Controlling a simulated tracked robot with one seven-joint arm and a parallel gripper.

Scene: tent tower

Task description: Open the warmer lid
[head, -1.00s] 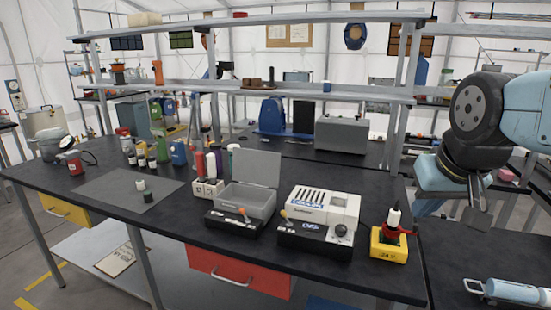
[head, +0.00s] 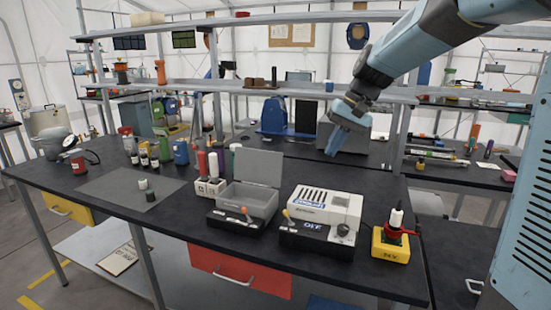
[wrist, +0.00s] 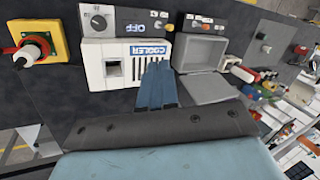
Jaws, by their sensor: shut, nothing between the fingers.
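A grey open box (head: 236,200), which looks like the warmer, sits on a black base with an orange-tipped lever on the bench. Its grey lid (head: 258,167) stands raised at the back; the lid also shows in the wrist view (wrist: 208,89). No label on this box is readable. To its right is a white slotted unit (head: 325,206), marked COOLER in the wrist view (wrist: 125,62), with OFF on its base. My gripper (head: 334,146) is shut and empty, above and behind the units. In the wrist view its fingers (wrist: 157,88) overlap the cooler's slots.
A yellow box with a red and white switch (head: 390,244) stands right of the cooler. Red and white bottles in a holder (head: 208,187) stand left of the grey box. A shelf (head: 300,94) crosses above the bench. A grey mat (head: 110,187) lies at left.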

